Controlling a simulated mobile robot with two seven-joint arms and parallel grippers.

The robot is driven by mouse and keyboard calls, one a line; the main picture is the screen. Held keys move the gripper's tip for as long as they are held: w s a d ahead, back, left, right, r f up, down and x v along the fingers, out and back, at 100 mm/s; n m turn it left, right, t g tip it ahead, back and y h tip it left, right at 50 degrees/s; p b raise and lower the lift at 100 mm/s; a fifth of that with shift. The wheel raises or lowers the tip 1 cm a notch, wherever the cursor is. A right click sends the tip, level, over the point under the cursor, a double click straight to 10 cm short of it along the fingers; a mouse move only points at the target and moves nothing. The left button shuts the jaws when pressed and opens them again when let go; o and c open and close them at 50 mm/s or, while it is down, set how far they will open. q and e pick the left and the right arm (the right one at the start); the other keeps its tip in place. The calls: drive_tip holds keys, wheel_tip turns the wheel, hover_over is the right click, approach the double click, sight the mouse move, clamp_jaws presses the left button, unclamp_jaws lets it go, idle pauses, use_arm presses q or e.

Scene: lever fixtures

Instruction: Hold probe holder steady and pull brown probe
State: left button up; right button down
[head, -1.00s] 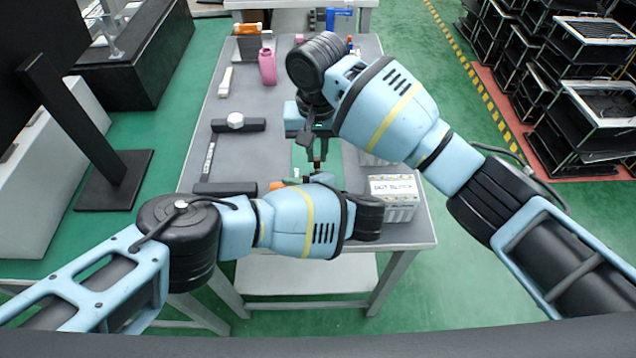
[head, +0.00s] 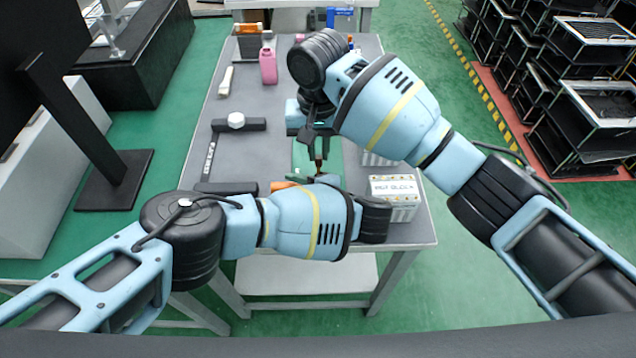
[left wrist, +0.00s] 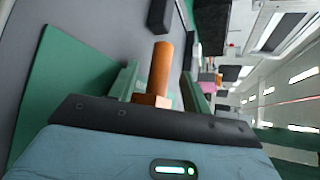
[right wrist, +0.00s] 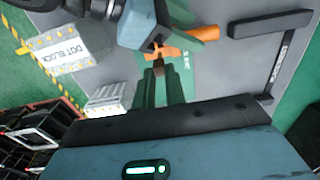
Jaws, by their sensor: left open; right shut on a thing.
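The brown probe (head: 319,166) is small and shows under my right gripper (head: 318,157), above the green mat. In the right wrist view, my right gripper (right wrist: 160,72) is shut on the probe's dark brown end (right wrist: 158,66). The orange probe holder (right wrist: 195,33) lies by the fingertips, its handle pointing right in that view. My left gripper (left wrist: 160,75) is open. Its green fingers stand either side of the holder's orange cylinder and square block (left wrist: 161,72), with gaps visible. In the head view, my left arm hides most of the holder (head: 282,186).
A white dot block (head: 393,190) stands right of the grippers. Black bars (head: 238,125) and a pink bottle (head: 267,66) are on the grey table. The green mat (right wrist: 182,70) beneath the grippers is partly covered. Racks stand beyond the table's right side.

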use_arm(q)
drive_tip(key=v, duration=0.5)
drive_tip(key=shift+d+r, duration=0.1)
drive_tip(key=shift+d, duration=0.15)
use_arm(e)
drive_tip(key=shift+d, duration=0.1)
use_arm(q)
drive_tip(key=shift+s+d+r, duration=0.3)
drive_tip(key=shift+s+d, duration=0.15)
use_arm(e)
drive_tip(key=shift+r, duration=0.1)
drive_tip(key=shift+s, duration=0.1)
